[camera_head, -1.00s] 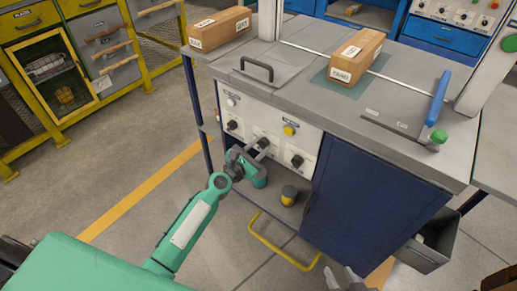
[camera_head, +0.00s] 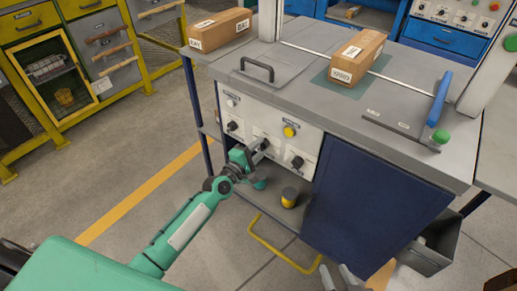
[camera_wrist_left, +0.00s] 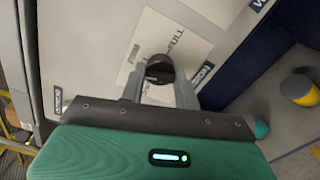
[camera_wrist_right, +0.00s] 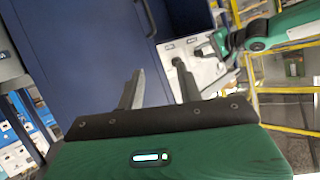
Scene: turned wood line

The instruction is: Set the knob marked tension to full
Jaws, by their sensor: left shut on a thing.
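A dark round knob (camera_wrist_left: 159,69) on a white plate is between my left gripper's fingers (camera_wrist_left: 160,85) in the left wrist view. The plate has the word FULL on it; its other print and the small blue label are hard to read. In the head view my left gripper (camera_head: 258,149) is at the middle of the white front panel (camera_head: 270,122), shut on this knob, which it mostly hides. My right gripper (camera_wrist_right: 158,88) is open and empty in front of the blue cabinet door; its fingertips show at the head view's bottom edge (camera_head: 342,276).
Other dark knobs (camera_head: 297,162) (camera_head: 232,126) and a yellow button (camera_head: 289,131) sit close by on the panel. A yellow can (camera_head: 289,197) and a teal object (camera_head: 259,183) stand on the shelf below. A yellow rail (camera_head: 270,247) sticks out low in front.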

